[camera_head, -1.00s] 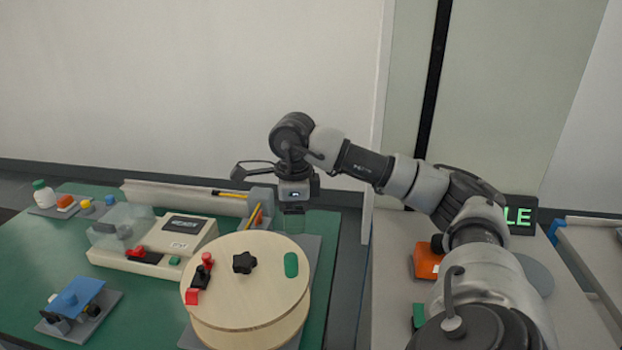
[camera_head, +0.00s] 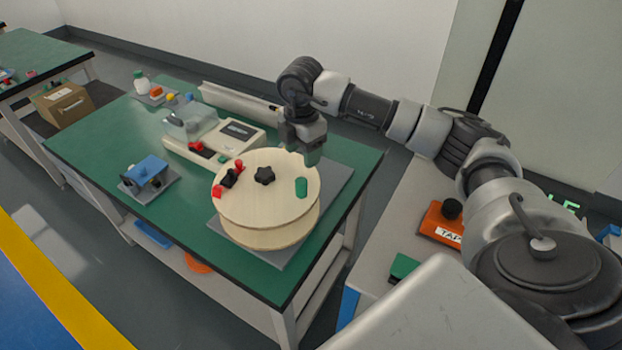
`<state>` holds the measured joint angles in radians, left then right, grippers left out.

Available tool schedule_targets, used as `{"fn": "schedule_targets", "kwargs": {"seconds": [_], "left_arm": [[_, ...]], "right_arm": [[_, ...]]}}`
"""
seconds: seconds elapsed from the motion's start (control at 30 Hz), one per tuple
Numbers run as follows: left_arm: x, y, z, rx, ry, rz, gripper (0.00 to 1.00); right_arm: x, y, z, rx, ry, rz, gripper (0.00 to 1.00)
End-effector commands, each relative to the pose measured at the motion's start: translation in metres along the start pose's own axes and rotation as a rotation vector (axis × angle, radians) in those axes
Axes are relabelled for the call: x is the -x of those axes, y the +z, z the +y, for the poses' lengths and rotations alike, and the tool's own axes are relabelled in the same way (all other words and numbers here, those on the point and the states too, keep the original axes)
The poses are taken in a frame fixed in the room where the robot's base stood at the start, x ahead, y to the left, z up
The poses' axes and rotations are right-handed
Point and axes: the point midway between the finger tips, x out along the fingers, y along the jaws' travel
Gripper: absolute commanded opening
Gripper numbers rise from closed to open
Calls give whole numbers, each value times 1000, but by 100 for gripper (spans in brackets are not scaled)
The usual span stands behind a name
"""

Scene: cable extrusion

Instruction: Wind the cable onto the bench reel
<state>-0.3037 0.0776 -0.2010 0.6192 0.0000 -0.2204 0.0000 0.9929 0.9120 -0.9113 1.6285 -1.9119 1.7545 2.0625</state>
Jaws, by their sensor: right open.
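The bench reel (camera_head: 262,206) is a round light-wood drum on a grey base plate (camera_head: 322,212) at the green bench's front right. On its top are a black star knob (camera_head: 264,175), a green upright peg or handle (camera_head: 301,188) and a red-and-black clip (camera_head: 232,177). My right gripper (camera_head: 311,157) points down just above the far right edge of the reel, near the green handle, and is open; its fingertips are small in view. It appears empty. I cannot make out any cable. My left gripper is out of view.
A beige machine (camera_head: 238,134) with a clear cover stands behind the reel. A blue device (camera_head: 149,169) sits at the left of the bench. A grey rail runs along the back. An orange unit (camera_head: 440,224) marked TAP stands on the side table at right.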

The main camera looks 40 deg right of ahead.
Motion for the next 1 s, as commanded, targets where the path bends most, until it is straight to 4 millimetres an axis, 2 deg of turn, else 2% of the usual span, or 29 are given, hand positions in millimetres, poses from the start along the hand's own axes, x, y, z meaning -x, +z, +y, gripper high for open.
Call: {"fn": "schedule_targets", "kwargs": {"seconds": [0.17, 0.4, 0.6, 0.77, 1.0], "left_arm": [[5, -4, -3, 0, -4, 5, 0], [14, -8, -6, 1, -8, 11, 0], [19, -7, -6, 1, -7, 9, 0], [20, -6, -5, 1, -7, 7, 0], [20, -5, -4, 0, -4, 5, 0]], "right_arm": [[-20, 0, -1, -7, -7, 0, 57], [-66, -1, -1, -5, -6, 1, 57], [-95, -1, -1, -5, -5, 1, 57], [-105, 0, -1, -5, -3, 0, 57], [-107, 0, 0, -4, -2, 0, 57]]}}
